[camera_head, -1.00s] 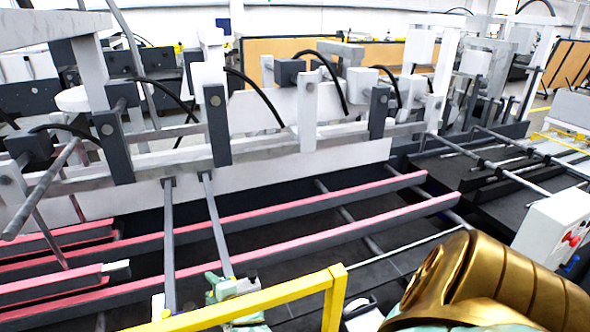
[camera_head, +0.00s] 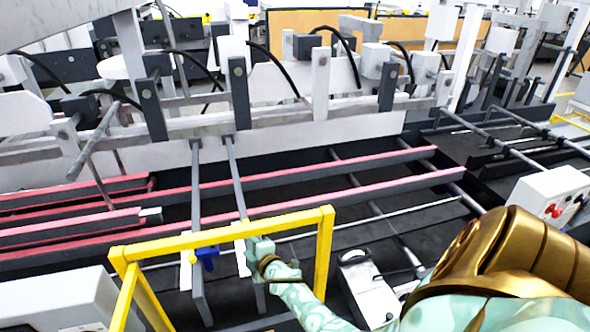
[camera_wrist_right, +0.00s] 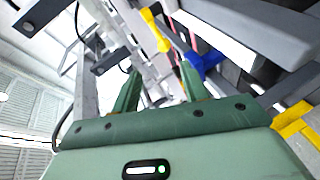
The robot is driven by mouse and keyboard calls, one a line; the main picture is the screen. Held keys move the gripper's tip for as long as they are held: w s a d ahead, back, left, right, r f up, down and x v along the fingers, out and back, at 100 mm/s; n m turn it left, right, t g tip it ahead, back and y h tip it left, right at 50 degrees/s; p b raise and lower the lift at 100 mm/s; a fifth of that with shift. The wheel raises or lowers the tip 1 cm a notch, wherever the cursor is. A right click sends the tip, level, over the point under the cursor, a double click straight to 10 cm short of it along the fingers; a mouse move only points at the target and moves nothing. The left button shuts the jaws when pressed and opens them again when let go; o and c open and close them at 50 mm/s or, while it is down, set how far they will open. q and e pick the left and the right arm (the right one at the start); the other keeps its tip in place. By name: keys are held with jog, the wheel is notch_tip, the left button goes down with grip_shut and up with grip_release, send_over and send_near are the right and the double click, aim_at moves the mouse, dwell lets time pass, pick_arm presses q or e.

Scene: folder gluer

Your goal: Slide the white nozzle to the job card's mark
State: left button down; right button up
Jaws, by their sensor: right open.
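Two grey bars run toward me across the machine, each with a narrow white piece low on it. The left white piece (camera_head: 186,272) is beside a blue knob (camera_head: 207,256). The right white piece (camera_head: 242,258) is just left of my right gripper (camera_head: 259,246). I cannot tell which is the nozzle. In the right wrist view my right gripper (camera_wrist_right: 160,90) has its two green fingers apart, with no object clearly held. The blue knob (camera_wrist_right: 204,64) and a yellow knob (camera_wrist_right: 155,30) show beyond the fingers. I cannot make out the job card or its mark. My left gripper is out of view.
A yellow guard frame (camera_head: 290,220) stands around the area by my right gripper. Long red-topped rails (camera_head: 330,202) cross behind it. A white control box (camera_head: 545,195) with red buttons is at the right. A pale housing (camera_head: 60,300) fills the lower left.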

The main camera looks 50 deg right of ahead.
jog(key=s+d+r+m+g+h, duration=0.1)
jog(key=s+r+m+g+h, duration=0.35)
jog(key=s, duration=0.75)
pick_arm(q)
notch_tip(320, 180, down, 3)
jog(key=b, duration=0.3)
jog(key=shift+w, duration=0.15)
pick_arm(e)
jog(key=s+a+f+m+g+y, duration=0.1)
jog(key=s+a+f, duration=0.1)
jog(key=s+a, duration=0.2)
jog(key=s, duration=0.3)
jog(key=shift+a+f, duration=0.3)
jog(key=shift+s+y, duration=0.1)
jog(key=shift+y, duration=0.15)
